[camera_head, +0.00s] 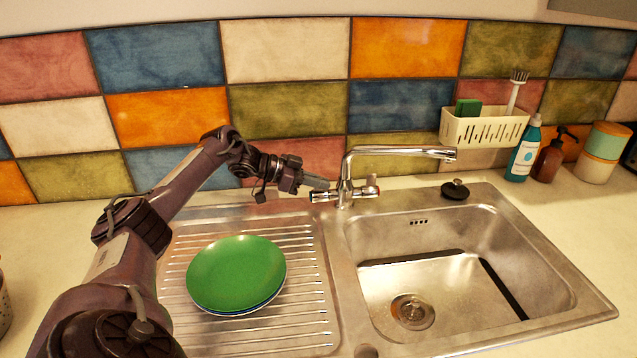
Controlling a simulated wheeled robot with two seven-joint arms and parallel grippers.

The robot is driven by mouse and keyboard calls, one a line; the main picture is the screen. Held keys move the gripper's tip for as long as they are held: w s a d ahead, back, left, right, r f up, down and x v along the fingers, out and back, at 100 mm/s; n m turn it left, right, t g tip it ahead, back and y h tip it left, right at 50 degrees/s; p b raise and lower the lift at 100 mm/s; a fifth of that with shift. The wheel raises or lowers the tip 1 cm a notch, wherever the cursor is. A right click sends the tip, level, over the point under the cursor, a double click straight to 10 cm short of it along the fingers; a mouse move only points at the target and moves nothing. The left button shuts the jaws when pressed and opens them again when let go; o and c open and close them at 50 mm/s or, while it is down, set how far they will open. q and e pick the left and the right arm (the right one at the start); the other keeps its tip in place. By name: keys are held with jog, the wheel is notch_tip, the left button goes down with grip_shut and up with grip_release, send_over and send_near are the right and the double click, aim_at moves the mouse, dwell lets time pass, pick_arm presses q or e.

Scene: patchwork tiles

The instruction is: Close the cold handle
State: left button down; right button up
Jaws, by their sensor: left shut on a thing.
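The chrome tap (345,180) stands behind the sink with its spout reaching right over the basin. It has a left handle (322,196) and a right handle (371,189), one on each side of its body. I cannot make out markings that tell which is cold. My left gripper (322,183) reaches in from the left, its fingers shut on the left handle, close to the tap body. The fingers partly hide this handle, so its exact turn is hard to see. My right gripper is not in view.
The steel basin (440,245) is empty. A black plug (455,190), a teal bottle (524,150), a brown dispenser (550,158) and a wall caddy (484,128) are to the right.

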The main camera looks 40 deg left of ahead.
pick_arm(q)
jog(key=c, duration=1.6)
grip_release()
jog(key=shift+s+a, duration=0.35)
jog(key=b+v, duration=0.2)
jog(key=v, duration=0.5)
